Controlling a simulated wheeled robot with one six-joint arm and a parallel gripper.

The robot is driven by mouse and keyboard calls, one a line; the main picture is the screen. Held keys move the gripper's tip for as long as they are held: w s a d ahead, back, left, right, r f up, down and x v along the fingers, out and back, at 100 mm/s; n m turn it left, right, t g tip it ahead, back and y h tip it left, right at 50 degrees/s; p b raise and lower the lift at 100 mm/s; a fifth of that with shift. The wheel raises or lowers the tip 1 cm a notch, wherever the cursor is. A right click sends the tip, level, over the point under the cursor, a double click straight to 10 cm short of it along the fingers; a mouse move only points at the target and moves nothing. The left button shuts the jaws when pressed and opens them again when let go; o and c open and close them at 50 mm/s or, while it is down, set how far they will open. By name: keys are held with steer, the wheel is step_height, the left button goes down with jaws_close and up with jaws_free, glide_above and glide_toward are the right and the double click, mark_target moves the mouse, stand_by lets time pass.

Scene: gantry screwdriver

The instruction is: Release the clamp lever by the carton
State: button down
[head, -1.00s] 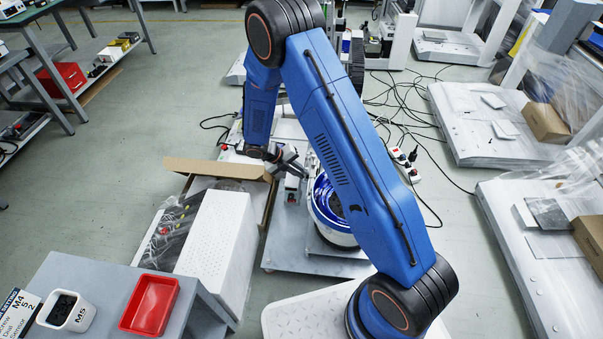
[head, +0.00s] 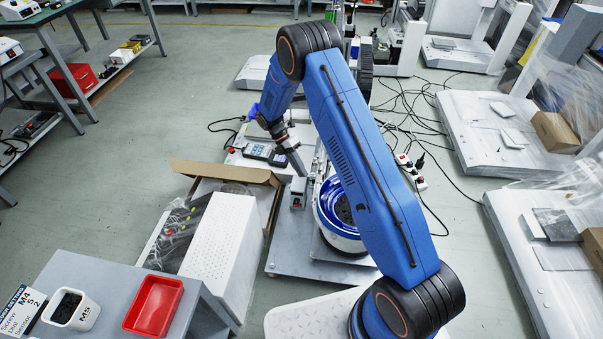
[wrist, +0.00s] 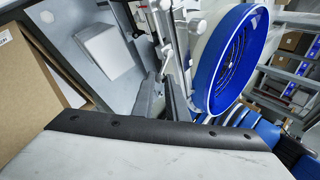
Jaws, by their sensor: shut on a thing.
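My gripper (head: 297,166) reaches down at the fixture beside the carton in the head view. In the wrist view its two dark fingers (wrist: 165,98) are close together, shut on the clamp lever. The lever is thin and mostly hidden between the fingers, so its angle cannot be told.
A blue-rimmed round bowl feeder (head: 338,222) stands close on the right of the gripper; its blue rim (wrist: 207,85) is near the fingers in the wrist view. A keypad unit (head: 258,150) lies behind. A white perforated box (head: 220,238) and red tray (head: 153,304) are in front.

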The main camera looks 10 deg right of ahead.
steer(key=shift+w+d+m+g+y, duration=0.15)
steer(key=shift+w+m+g+y, duration=0.35)
steer(key=shift+m, duration=0.6)
steer(key=shift+w+d+m+g+y, duration=0.2)
steer(key=shift+w+m+y, duration=0.3)
steer(key=shift+m+y, duration=0.45)
steer(key=shift+w+m, duration=0.1)
steer(key=shift+m, duration=0.15)
steer(key=c, duration=1.7)
jaws_free()
steer(key=shift+c, duration=0.2)
steer(key=v, duration=1.7)
steer(key=shift+w+a+r, duration=0.1)
